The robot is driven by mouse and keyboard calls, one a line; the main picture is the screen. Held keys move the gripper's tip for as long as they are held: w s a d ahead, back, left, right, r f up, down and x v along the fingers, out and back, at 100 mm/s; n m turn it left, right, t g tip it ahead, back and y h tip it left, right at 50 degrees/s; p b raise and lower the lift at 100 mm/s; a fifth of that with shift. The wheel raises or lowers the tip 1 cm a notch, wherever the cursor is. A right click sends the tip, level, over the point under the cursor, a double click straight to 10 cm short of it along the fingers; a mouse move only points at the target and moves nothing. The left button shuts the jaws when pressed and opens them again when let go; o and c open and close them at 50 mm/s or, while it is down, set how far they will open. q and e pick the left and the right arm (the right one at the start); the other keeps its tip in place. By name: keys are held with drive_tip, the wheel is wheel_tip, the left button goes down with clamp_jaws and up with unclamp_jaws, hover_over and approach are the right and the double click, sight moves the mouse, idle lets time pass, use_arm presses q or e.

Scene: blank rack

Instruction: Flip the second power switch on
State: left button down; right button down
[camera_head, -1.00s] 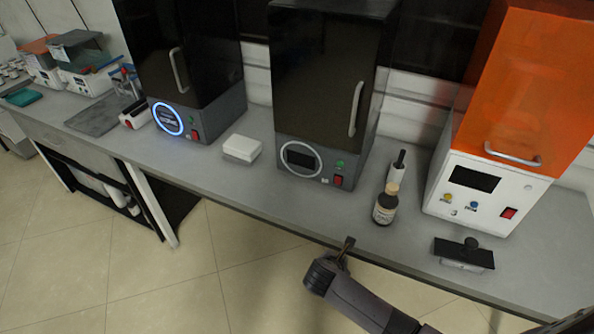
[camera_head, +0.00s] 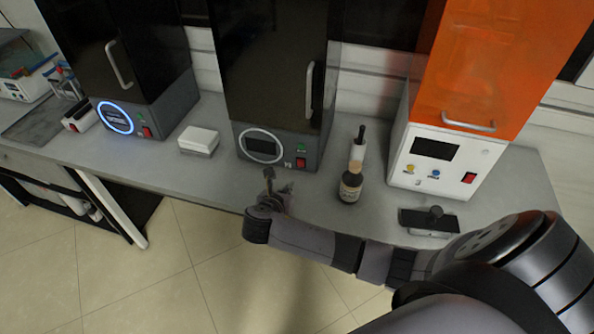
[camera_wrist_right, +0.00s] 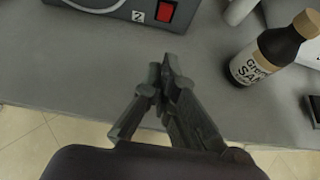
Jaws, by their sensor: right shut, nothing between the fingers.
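The middle black machine (camera_head: 277,80) has an unlit round display and a red power switch (camera_head: 300,163) at the lower right of its front panel. The same red switch shows at the top of the right wrist view (camera_wrist_right: 166,11). The left black machine (camera_head: 130,70) has a glowing blue ring and its own red switch (camera_head: 146,132). My right gripper (camera_head: 268,175) is shut and empty, over the bench's front edge, in front of the middle machine and apart from its switch. It also shows in the right wrist view (camera_wrist_right: 160,78). My left gripper is not in view.
A brown bottle (camera_head: 350,187) stands right of my right gripper. A white machine with an orange door (camera_head: 480,70) is at the right, with a small black-topped block (camera_head: 415,220) before it. A white box (camera_head: 198,139) sits between the black machines.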

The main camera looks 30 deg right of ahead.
approach(301, 167)
drive_tip(key=f, duration=0.3)
drive_tip(key=shift+d+f, duration=0.25)
drive_tip(key=shift+w+d+r+p, duration=0.45)
drive_tip(key=shift+w+d, duration=0.75)
drive_tip(key=shift+d, duration=0.1)
